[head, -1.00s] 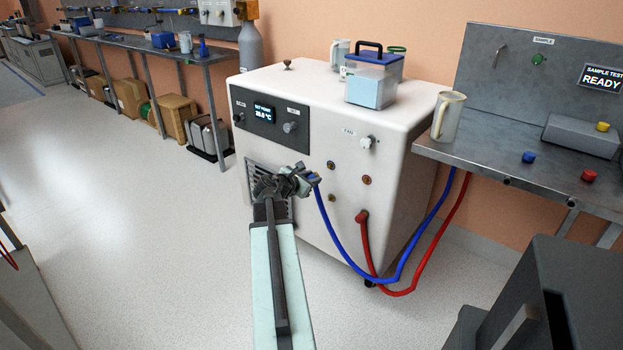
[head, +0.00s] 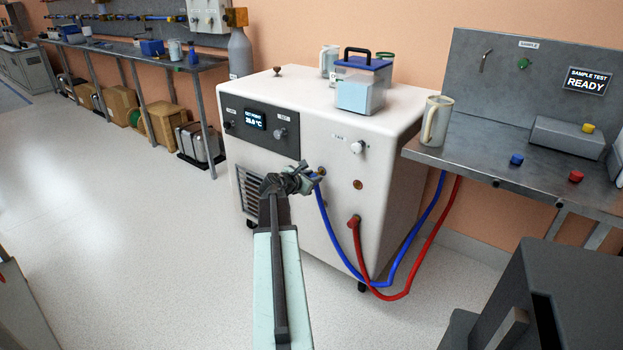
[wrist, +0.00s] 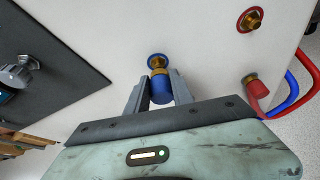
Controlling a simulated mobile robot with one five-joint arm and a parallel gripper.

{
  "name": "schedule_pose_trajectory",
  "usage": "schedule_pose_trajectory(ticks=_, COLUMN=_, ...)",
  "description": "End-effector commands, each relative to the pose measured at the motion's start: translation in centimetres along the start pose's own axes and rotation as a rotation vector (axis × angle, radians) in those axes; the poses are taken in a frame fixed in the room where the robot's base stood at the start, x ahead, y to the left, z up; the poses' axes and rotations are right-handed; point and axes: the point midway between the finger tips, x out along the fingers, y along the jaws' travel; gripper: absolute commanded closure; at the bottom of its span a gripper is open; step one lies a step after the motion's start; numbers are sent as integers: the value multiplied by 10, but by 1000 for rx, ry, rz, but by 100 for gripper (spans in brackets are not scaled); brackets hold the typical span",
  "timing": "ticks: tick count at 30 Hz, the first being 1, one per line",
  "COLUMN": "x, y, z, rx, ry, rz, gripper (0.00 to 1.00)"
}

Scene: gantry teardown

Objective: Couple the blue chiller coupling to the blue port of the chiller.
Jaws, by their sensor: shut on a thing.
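The white chiller (head: 300,215) stands ahead with brass ports on its front. My gripper (head: 312,180) is shut on the blue chiller coupling (wrist: 161,90), a blue sleeve with a brass end, held between both fingers in the wrist view. The blue-ringed port (wrist: 157,60) is directly beyond the coupling's brass end, in line with it. The gap looks very small; I cannot tell whether they touch or are joined. In the head view the blue port (head: 322,171) is just at my fingertips, which mostly hide the coupling. The blue hose (head: 337,249) hangs down from the gripper.
The red coupling (wrist: 257,88) sits on a lower port, its red hose (head: 388,296) looping beside the blue one. A red-ringed port (wrist: 250,19) is bare. A lidded container (head: 361,92) stands on the chiller. A steel bench (head: 470,165) with a mug is at right.

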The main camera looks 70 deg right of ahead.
Motion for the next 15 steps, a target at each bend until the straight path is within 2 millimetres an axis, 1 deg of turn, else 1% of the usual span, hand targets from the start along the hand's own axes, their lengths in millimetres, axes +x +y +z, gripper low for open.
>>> schedule_pose_trajectory(ticks=7, x=1, y=0, z=0, rx=0, ry=0, rz=0, gripper=100)
schedule_pose_trajectory(ticks=15, x=8, y=1, z=3, rx=0, ry=0, rz=1, gripper=100)
